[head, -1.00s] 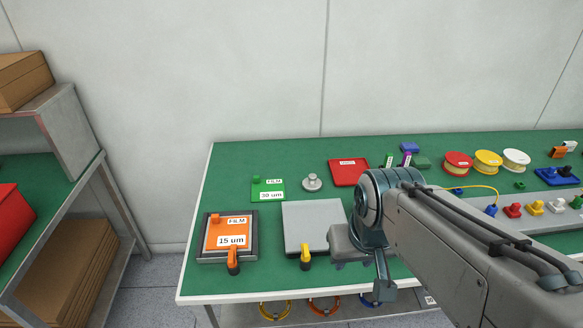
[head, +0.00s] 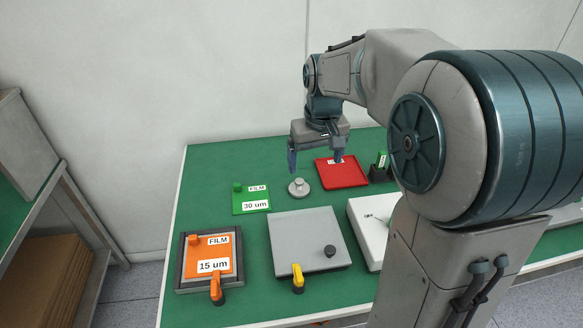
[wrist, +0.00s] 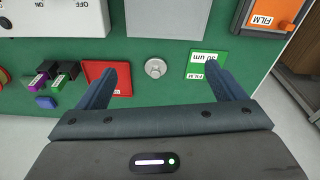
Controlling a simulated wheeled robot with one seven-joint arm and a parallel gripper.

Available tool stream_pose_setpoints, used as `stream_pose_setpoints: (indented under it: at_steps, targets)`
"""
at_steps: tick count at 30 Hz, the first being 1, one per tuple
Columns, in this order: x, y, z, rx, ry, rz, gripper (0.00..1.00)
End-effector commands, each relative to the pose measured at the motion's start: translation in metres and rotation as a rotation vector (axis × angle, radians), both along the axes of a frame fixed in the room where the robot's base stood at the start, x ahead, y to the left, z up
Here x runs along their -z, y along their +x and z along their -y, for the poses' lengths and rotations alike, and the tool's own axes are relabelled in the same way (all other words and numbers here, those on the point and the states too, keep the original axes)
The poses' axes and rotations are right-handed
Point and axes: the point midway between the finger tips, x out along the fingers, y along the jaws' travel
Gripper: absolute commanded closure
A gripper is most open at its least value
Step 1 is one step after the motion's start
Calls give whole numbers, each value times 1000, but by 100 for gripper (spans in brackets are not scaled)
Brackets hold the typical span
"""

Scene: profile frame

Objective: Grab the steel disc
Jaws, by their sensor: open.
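The steel disc (head: 298,187) is a small grey round piece with a knob on top. It lies on the green table between the green film card and the red tray. In the wrist view the disc (wrist: 155,68) shows between the two fingers, farther off than their tips. My gripper (head: 316,162) is open and empty, fingers pointing down, above and slightly behind the disc in the head view. The gripper also shows in the wrist view (wrist: 165,78). A gap separates the fingers from the disc.
A green 30 um film card (head: 251,199) lies left of the disc and a red tray (head: 342,173) right. A grey plate (head: 308,240) with a yellow lever is in front. An orange 15 um film card (head: 208,255) sits in a dark frame. A white box (head: 366,222) stands right.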

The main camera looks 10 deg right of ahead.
Motion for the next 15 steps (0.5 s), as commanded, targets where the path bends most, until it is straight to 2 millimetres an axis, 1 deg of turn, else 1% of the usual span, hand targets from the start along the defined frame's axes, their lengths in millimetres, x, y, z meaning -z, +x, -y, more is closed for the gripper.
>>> stream_pose_setpoints:
  at_steps: [1,3,5,6,9,12,15]
  targets:
    - [8,21,0,-13,-2,-16,10]
    - [17,47,1,-34,-6,-34,10]
    - [27,69,1,-51,-8,-49,10]
    - [34,83,1,-63,-10,-58,10]
    - [54,116,2,-92,-16,-81,10]
    - [74,142,1,-119,-19,-101,10]
    - [91,160,0,-140,-22,-117,10]
